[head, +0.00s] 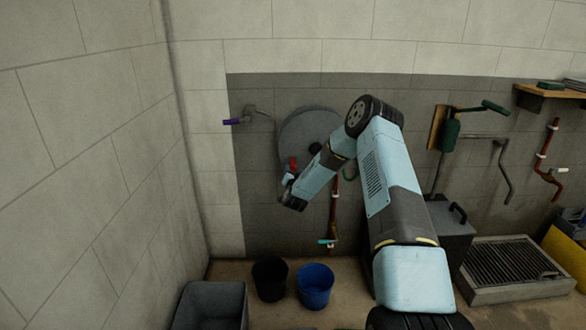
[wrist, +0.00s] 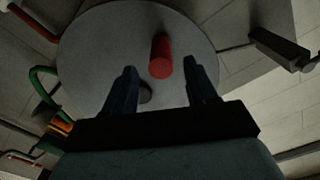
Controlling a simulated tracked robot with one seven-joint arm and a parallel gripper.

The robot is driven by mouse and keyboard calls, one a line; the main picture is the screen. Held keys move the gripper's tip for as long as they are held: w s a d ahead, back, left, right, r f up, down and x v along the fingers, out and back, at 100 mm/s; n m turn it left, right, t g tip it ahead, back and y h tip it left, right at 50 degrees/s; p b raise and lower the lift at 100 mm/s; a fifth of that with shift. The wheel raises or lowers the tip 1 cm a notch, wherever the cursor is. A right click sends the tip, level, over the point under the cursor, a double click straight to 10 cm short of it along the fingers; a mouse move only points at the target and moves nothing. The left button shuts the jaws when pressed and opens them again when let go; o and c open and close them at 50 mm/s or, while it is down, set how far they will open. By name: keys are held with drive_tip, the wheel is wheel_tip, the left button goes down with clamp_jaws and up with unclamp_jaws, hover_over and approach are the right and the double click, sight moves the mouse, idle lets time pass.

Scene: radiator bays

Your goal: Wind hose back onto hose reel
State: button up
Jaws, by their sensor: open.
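The hose reel (head: 304,128) is a round grey disc on the dark wall panel, partly hidden behind my arm. Its red crank handle (head: 293,163) stands out at the disc's lower left. In the wrist view the disc (wrist: 100,45) fills the middle, and the red handle (wrist: 161,57) points toward me. My gripper (wrist: 161,75) is open, its two dark fingers apart on either side of the handle's near end; contact cannot be told. In the head view my gripper (head: 288,180) is small beside the handle. A piece of green hose (head: 349,174) shows beside my arm, and also in the wrist view (wrist: 42,82).
A purple-handled lever (head: 232,121) is on the wall left of the reel. A red-brown pipe (head: 334,210) runs below right. Black bucket (head: 270,279), blue bucket (head: 315,287) and grey bin (head: 210,305) stand below. A green-handled crank (head: 494,107) is further right.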

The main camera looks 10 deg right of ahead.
drive_tip(key=shift+x, duration=2.55)
clamp_jaws()
